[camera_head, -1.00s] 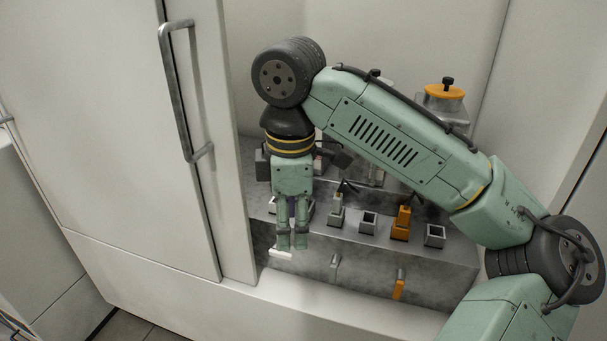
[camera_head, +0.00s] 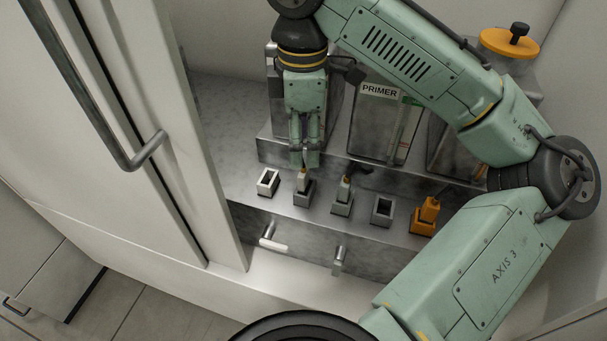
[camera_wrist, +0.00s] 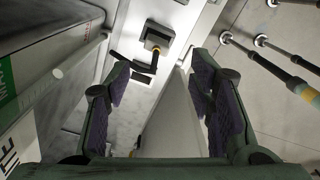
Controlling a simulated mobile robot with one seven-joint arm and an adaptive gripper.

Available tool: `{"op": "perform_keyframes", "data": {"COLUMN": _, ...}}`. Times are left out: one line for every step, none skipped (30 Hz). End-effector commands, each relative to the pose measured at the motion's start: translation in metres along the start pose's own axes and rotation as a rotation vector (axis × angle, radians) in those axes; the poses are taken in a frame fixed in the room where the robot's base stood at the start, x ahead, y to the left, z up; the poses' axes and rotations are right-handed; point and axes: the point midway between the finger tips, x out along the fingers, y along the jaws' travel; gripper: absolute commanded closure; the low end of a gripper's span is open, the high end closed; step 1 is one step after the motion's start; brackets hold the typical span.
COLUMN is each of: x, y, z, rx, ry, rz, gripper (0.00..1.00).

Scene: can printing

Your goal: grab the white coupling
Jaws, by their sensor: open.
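My gripper (camera_head: 305,158) points down above the front row of sockets in the head view. Its fingers look close together there, but the wrist view shows them apart with nothing between the pads (camera_wrist: 160,95). A white bar-like piece (camera_head: 273,244) sticks out of the front face below. I cannot tell for certain which is the white coupling.
A grey-green coupling (camera_head: 343,194), an empty grey socket (camera_head: 382,210) and an orange coupling (camera_head: 427,214) continue the row to the right. A tank labelled PRIMER (camera_head: 380,120) stands behind. A cabinet door with a long handle (camera_head: 105,100) is close on the left.

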Motion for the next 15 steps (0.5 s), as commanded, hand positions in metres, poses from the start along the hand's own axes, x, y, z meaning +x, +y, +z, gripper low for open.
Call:
{"op": "perform_keyframes", "data": {"x": 0.009, "y": 0.0, "z": 0.0, "rx": -0.001, "ry": 0.002, "rz": -0.001, "gripper": 0.51}}
{"op": "perform_keyframes", "data": {"x": 0.013, "y": 0.0, "z": 0.0, "rx": -0.002, "ry": 0.002, "rz": -0.001, "gripper": 0.51}}
{"op": "perform_keyframes", "data": {"x": 0.017, "y": 0.0, "z": 0.0, "rx": -0.001, "ry": 0.002, "rz": -0.001, "gripper": 0.51}}
{"op": "perform_keyframes", "data": {"x": 0.02, "y": 0.0, "z": 0.0, "rx": 0.0, "ry": 0.002, "rz": 0.0, "gripper": 0.51}}
{"op": "perform_keyframes", "data": {"x": 0.022, "y": 0.0, "z": 0.0, "rx": 0.0, "ry": 0.001, "rz": 0.0, "gripper": 0.51}}
{"op": "perform_keyframes", "data": {"x": 0.024, "y": 0.0, "z": 0.0, "rx": 0.0, "ry": 0.001, "rz": 0.0, "gripper": 0.51}}
{"op": "perform_keyframes", "data": {"x": 0.026, "y": 0.0, "z": 0.0, "rx": 0.0, "ry": 0.001, "rz": 0.0, "gripper": 0.51}}
{"op": "perform_keyframes", "data": {"x": 0.028, "y": 0.0, "z": 0.0, "rx": 0.0, "ry": 0.001, "rz": 0.0, "gripper": 0.51}}
{"op": "perform_keyframes", "data": {"x": 0.032, "y": 0.001, "z": 0.0, "rx": 0.0, "ry": 0.002, "rz": 0.0, "gripper": 0.51}}
{"op": "perform_keyframes", "data": {"x": 0.035, "y": 0.001, "z": -0.001, "rx": 0.0, "ry": 0.002, "rz": -0.001, "gripper": 0.51}}
{"op": "perform_keyframes", "data": {"x": 0.039, "y": 0.001, "z": -0.001, "rx": -0.001, "ry": 0.003, "rz": -0.002, "gripper": 0.51}}
{"op": "perform_keyframes", "data": {"x": 0.045, "y": 0.001, "z": -0.001, "rx": 0.0, "ry": 0.003, "rz": -0.002, "gripper": 0.51}}
{"op": "perform_keyframes", "data": {"x": 0.05, "y": 0.002, "z": -0.001, "rx": -0.001, "ry": 0.003, "rz": -0.003, "gripper": 0.51}}
{"op": "perform_keyframes", "data": {"x": 0.055, "y": 0.002, "z": -0.001, "rx": -0.001, "ry": 0.003, "rz": -0.002, "gripper": 0.51}}
{"op": "perform_keyframes", "data": {"x": 0.061, "y": 0.002, "z": -0.001, "rx": 0.0, "ry": 0.003, "rz": -0.002, "gripper": 0.51}}
